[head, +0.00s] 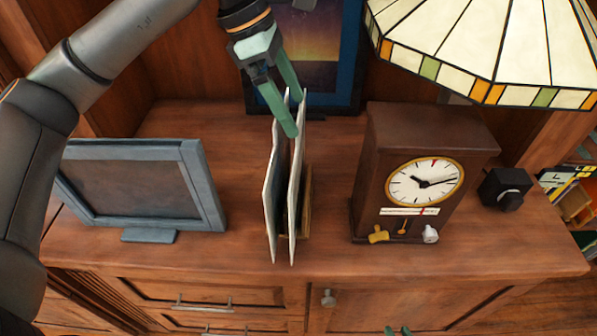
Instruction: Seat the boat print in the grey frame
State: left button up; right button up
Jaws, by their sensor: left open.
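The grey frame (208,190) stands upright on a small foot at the left of the cabinet top. Its opening shows only a dark brown panel. Thin pale prints (271,195) stand almost edge-on in a small wooden holder (306,205) mid-cabinet. Their faces are too foreshortened to tell which is the boat print. My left gripper (294,115) is open, pointing down at the top far end of the prints, its fingers around or beside their upper edges. I cannot tell whether it touches them. Only the green tips of my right gripper (398,331) show at the bottom edge.
A wooden clock (385,145) stands right of the holder, with a black box (504,188) beyond it. A stained-glass lampshade (480,45) overhangs the back right. A blue-framed sunset picture (345,65) stands behind. Bare wood separates the grey frame from the holder.

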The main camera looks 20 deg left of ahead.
pick_arm(q)
jog(key=shift+x, duration=0.85)
jog(key=shift+c, duration=0.2)
jog(key=c, duration=1.5)
